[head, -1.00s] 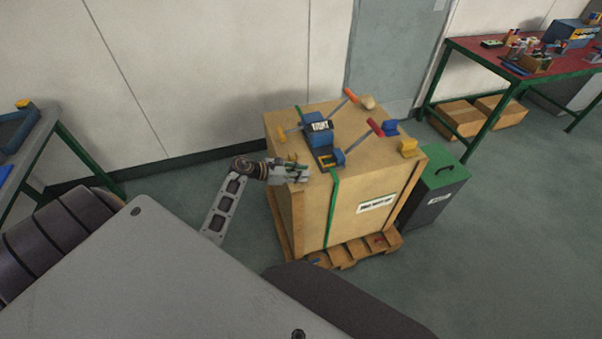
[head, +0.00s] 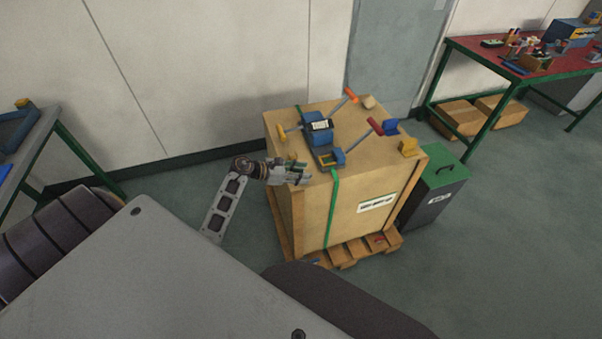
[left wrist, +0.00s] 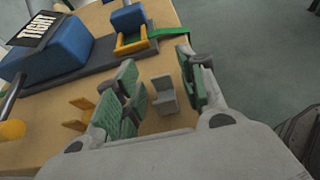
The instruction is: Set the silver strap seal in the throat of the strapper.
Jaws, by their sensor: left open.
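The silver strap seal (left wrist: 164,95) is a small grey, stepped piece at the crate top, seen between my left gripper's fingers in the left wrist view. I cannot tell whether it touches a finger. My left gripper (head: 301,172) is open at the near left edge of the crate top; its green-padded fingers also show in the left wrist view (left wrist: 160,88). The blue strapper (head: 317,131) stands on a dark base, with a yellow-edged throat (left wrist: 131,42) near the green strap (left wrist: 168,33). The seal is apart from the throat. My right gripper is out of view.
The wooden crate (head: 353,224) stands on a pallet (head: 348,253). A dark green bin (head: 440,187) stands close right. A red-topped bench (head: 490,57) is behind.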

